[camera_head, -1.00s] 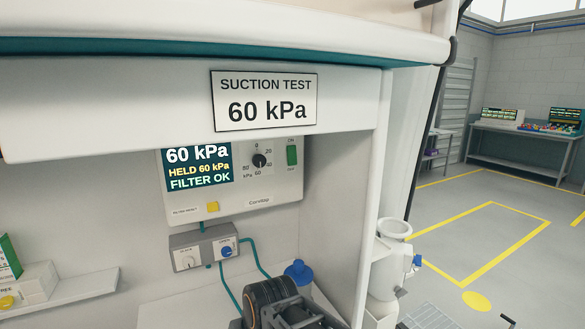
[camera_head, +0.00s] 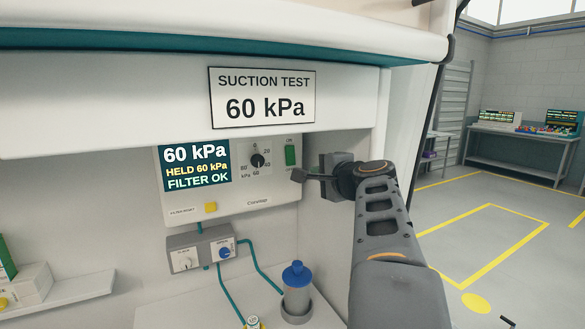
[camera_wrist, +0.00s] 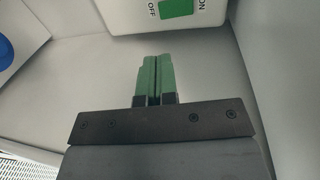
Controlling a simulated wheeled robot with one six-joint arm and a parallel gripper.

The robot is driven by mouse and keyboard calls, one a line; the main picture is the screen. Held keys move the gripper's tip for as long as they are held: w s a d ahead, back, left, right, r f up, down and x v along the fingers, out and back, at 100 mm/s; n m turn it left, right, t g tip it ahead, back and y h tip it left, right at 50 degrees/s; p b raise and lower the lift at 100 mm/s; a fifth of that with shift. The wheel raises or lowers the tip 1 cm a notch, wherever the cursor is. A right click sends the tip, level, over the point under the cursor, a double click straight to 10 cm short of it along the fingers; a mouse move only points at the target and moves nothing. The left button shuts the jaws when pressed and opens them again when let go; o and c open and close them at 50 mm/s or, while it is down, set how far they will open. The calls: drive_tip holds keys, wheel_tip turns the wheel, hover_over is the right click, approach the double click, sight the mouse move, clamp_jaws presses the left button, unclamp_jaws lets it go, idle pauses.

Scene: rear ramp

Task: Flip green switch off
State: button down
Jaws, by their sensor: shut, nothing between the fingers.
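The green switch (camera_head: 291,156) is on the right side of the white suction unit's face, with ON marked above it. It also shows at the top edge of the wrist view (camera_wrist: 177,8), between the words OFF and ON; which way it is tipped I cannot tell. My gripper (camera_head: 298,175) is shut and empty, just below and to the right of the switch in the head view. In the wrist view its green fingertips (camera_wrist: 154,58) are together and point toward the unit, apart from the switch.
The suction unit's screen (camera_head: 195,166) reads 60 kPa, HELD 60 kPa, FILTER OK. A dial (camera_head: 257,160) sits left of the switch. Below are a yellow button (camera_head: 210,207), a grey box with two knobs (camera_head: 201,250) and a blue-capped bottle (camera_head: 296,285). An overhang with a sign (camera_head: 262,97) is above.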

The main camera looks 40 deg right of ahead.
sight(289, 166)
drive_tip(key=shift+w, duration=0.1)
drive_tip(key=p+x, duration=0.3)
drive_tip(key=x, duration=1)
drive_tip(key=shift+w, duration=0.4)
drive_tip(key=shift+w+f, duration=0.1)
drive_tip(key=shift+f, duration=0.05)
